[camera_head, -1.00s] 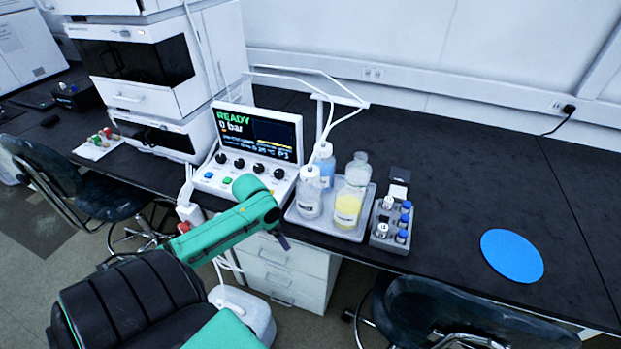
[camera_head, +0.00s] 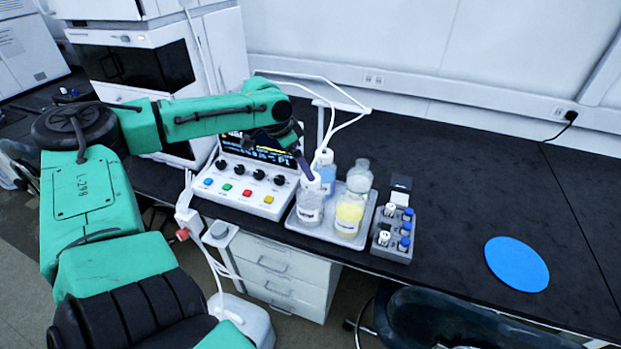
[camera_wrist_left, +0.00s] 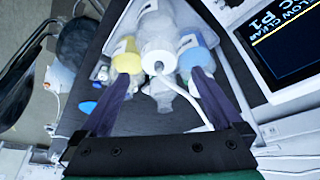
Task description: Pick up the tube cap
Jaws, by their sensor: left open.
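The tube cap (camera_head: 309,180) is the white cap on the front-left clear bottle (camera_head: 310,208), which stands upright in a grey tray. It also shows in the left wrist view (camera_wrist_left: 158,56), with a thin white tube running from it. My left gripper (camera_head: 303,162) reaches over the control console and hovers close above this cap. In the left wrist view the purple fingers (camera_wrist_left: 163,80) are spread apart with nothing held, and the cap lies ahead between their tips. I cannot tell how far it is from them. My right gripper is not in view.
A blue-liquid bottle (camera_head: 326,174), a yellow-liquid bottle (camera_head: 350,214) and another clear bottle (camera_head: 360,175) crowd the tray (camera_head: 325,237). A vial rack (camera_head: 394,253) stands to its right, the console (camera_head: 240,203) to its left. A blue disc (camera_head: 517,264) lies farther right on open bench.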

